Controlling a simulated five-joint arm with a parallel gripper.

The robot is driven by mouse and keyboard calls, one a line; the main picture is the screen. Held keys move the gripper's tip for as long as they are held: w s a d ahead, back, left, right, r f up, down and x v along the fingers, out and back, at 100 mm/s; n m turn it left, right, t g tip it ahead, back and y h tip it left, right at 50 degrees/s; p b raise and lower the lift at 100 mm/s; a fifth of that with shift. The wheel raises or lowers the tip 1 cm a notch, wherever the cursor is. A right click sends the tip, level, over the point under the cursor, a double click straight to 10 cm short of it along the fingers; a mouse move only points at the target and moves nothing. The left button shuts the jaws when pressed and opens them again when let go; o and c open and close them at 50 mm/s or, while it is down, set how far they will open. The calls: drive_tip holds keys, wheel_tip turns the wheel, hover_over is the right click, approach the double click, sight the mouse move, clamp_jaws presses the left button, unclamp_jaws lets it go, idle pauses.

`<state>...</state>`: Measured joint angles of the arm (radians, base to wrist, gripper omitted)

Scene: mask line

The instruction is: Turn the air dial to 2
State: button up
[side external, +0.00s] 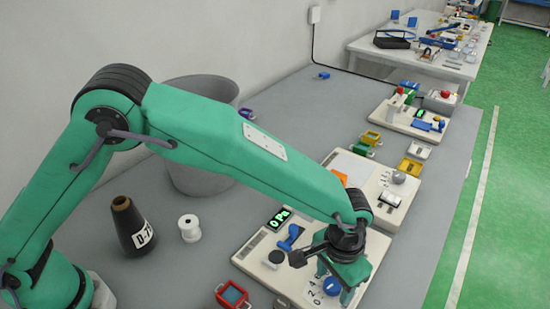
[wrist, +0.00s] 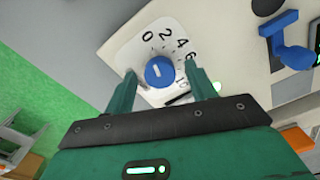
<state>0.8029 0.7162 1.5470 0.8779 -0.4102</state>
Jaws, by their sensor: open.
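The air dial is a round blue knob (wrist: 160,71) with a short white mark, on a white plate (wrist: 133,50) printed with 0, 2, 4, 6 and 10. The white mark points roughly toward the 0 side; its exact reading is hard to tell. My gripper (wrist: 163,73) is open, with one green finger on each side of the knob and gaps visible between. Whether the fingertips are level with the knob is unclear. In the side view, the dial (side external: 331,287) shows partly behind my gripper (side external: 336,280), which points down over it.
The dial's panel (side external: 252,263) also carries a blue lever (side external: 290,238), a black knob (side external: 277,257) and a green-lit display (side external: 278,217). A red-framed block (side external: 233,295) lies at its left. A black cone spool (side external: 132,228) and a grey bin (side external: 195,170) stand further left.

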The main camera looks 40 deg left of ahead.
drive_tip(key=c, duration=1)
drive_tip(key=shift+m, duration=2.8)
drive_tip(key=o, duration=1)
